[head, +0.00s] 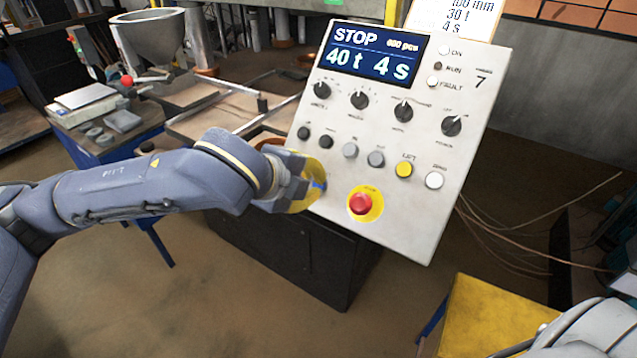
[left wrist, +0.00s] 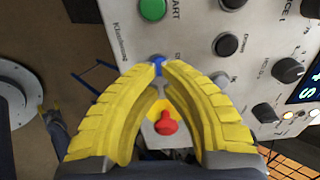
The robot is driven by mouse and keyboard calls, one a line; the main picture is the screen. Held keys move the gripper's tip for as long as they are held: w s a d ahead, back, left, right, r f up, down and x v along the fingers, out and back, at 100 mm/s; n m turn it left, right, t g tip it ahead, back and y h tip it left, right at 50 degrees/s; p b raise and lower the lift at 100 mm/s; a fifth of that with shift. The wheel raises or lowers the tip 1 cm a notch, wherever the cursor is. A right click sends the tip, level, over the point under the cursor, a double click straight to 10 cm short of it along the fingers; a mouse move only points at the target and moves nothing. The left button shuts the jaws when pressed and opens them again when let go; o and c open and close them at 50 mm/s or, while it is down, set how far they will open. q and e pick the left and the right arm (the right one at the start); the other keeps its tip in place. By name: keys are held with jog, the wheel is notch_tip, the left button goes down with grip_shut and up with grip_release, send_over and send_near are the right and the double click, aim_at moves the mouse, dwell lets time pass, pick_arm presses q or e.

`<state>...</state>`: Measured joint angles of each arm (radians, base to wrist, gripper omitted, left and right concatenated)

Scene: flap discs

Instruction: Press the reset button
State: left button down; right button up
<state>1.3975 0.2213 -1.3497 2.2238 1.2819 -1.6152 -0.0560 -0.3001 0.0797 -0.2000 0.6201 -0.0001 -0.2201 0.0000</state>
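The slanted control panel (head: 330,222) stands in the middle of the head view, its display reading STOP, 40 t, 4 s. My left gripper (head: 316,188) is at the panel's lower left, its yellow fingers brought together at the tips. A blue button (left wrist: 158,61) shows right at the fingertips in the left wrist view; its label is hidden. A bit of blue (head: 319,184) also shows beside the gripper in the head view. I cannot tell whether the tips touch the button. My right gripper is out of view.
A red mushroom button on a yellow plate (head: 361,204) sits right of my left gripper. A green START button (left wrist: 152,9) and a black button (left wrist: 226,45) are close by. Yellow (head: 404,170) and white (head: 434,180) buttons lie further right. A yellow surface (head: 490,310) is at lower right.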

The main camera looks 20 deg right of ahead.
pick_arm(q)
jog(key=shift+x, duration=1.45)
dwell(1.1)
jog(key=shift+a+r, duration=0.1)
jog(key=v, duration=0.7)
jog(key=shift+s+a+r, duration=0.2)
jog(key=shift+a, duration=0.05)
dwell(0.5)
dwell(0.4)
